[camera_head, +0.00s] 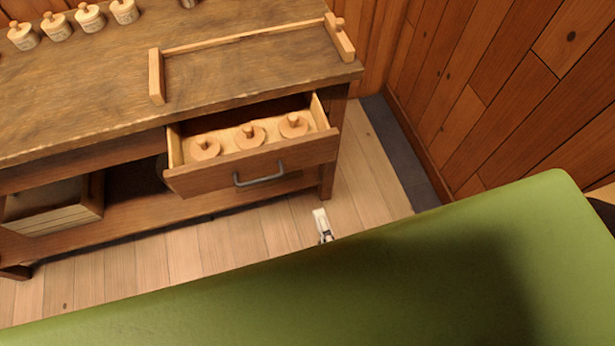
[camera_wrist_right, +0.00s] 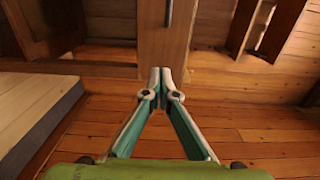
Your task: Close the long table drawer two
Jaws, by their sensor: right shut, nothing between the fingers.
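The long table drawer (camera_head: 255,167) is pulled open from the right part of the wooden table (camera_head: 95,120). Its dark handle (camera_head: 259,176) is on the front panel, and several round wooden-lidded pots (camera_head: 249,137) sit inside. My right gripper (camera_head: 321,214) shows as a small white tip, below and to the right of the drawer front and apart from it. In the right wrist view the gripper (camera_wrist_right: 161,72) is shut and empty. A wooden panel with a dark handle (camera_wrist_right: 169,12) shows beyond its tips. My left gripper is not in view.
A wooden rail frame (camera_head: 157,76) and several lidded pots (camera_head: 90,17) stand on the tabletop. A crate (camera_head: 55,205) is on the lower shelf. A wood-panelled wall (camera_head: 500,80) is at the right. Bare floor (camera_head: 180,255) lies before the table.

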